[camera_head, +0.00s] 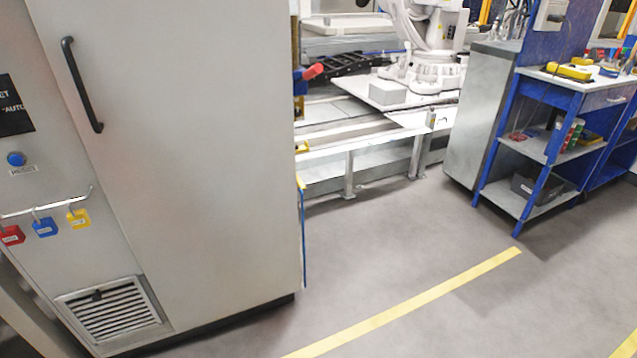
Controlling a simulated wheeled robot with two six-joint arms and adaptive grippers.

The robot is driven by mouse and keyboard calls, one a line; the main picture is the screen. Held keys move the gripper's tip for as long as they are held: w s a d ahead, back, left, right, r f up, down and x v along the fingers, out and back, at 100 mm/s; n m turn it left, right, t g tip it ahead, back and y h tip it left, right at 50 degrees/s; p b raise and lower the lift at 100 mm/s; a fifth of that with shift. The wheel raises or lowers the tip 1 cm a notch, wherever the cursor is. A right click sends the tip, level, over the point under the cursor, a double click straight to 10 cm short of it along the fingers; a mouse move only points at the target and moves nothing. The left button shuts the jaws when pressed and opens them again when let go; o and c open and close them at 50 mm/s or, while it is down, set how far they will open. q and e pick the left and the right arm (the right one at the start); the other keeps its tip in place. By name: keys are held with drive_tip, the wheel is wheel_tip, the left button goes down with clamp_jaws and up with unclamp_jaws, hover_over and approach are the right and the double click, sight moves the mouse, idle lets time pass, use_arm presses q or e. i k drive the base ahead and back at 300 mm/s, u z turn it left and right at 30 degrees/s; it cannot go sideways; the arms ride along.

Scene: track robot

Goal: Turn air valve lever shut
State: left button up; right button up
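A red lever-like handle (313,71) sticks out to the right from behind the right edge of the grey cabinet (185,140). It tilts slightly upward and sits next to a blue part (299,82). It looks like the air valve lever, but the cabinet hides most of its mounting, so I cannot tell whether the valve is open or shut. Neither of my grippers is in view.
The cabinet fills the left, with a black handle (82,84) and red, blue and yellow padlocks (45,227) on a rail. A white robot arm (430,45) stands behind a low rail. A blue workbench (540,140) is at right. Grey floor with a yellow line (410,304) is clear.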

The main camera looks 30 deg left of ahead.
sight(303, 186)
drive_tip(key=z, duration=0.45)
drive_tip(key=i, duration=1.85)
drive_tip(key=u, duration=0.85)
